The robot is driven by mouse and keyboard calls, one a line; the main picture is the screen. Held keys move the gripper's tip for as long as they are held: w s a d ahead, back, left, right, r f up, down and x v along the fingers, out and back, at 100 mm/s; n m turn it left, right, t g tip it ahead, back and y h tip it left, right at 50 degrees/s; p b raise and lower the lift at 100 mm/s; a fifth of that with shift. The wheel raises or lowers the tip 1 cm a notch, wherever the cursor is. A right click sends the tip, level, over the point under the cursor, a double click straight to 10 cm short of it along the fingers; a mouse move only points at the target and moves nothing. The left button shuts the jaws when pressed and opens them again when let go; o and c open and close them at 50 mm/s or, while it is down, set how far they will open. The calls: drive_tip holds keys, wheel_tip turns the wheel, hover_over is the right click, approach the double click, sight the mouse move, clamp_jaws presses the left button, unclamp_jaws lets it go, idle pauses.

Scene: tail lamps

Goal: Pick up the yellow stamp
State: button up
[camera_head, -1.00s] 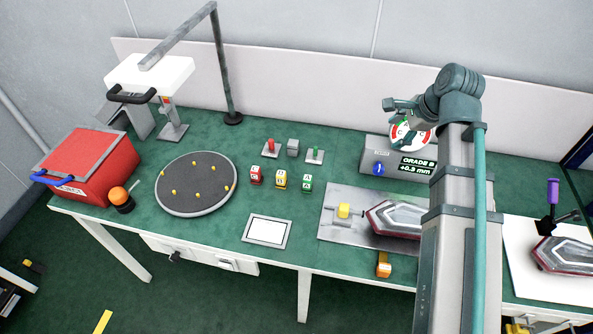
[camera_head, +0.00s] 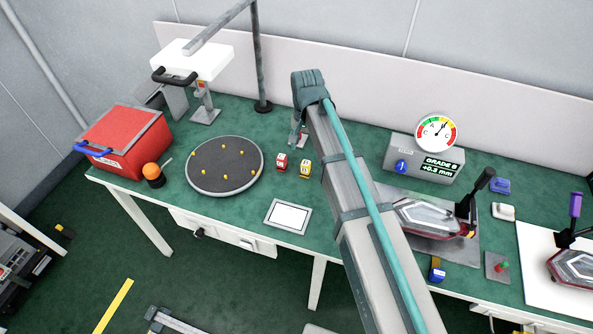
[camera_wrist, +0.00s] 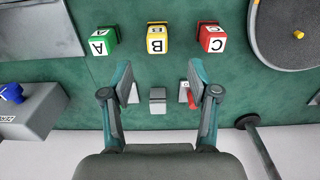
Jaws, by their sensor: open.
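The yellow stamp (camera_head: 305,169) is a small block with a white face, standing on the green bench. In the wrist view the yellow stamp (camera_wrist: 157,39) shows the letter B, between the green A stamp (camera_wrist: 102,41) and the red C stamp (camera_wrist: 209,38). In the head view the red stamp (camera_head: 281,161) is to its left, and my arm hides the green one. My gripper (camera_wrist: 160,78) is open and empty. In the wrist view its fingertips lie below the yellow stamp, apart from it, roughly lined up with it.
A grey cube (camera_wrist: 157,100) shows between my fingers, beside a red-handled piece (camera_wrist: 190,97). A round dark turntable (camera_head: 225,165) with yellow pegs stands left of the stamps. A post (camera_head: 260,70) rises behind it. A white-faced pad (camera_head: 288,216) lies in front.

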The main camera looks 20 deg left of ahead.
sight(306, 162)
drive_tip(key=shift+w+d+f+p, duration=0.15)
drive_tip(key=shift+f+p, duration=0.65)
drive_tip(key=shift+f, duration=1.7)
drive_tip(key=shift+s+d+f+p, duration=0.1)
drive_tip(key=shift+f+p, duration=0.65)
drive_tip(key=shift+f, duration=1.75)
clamp_jaws()
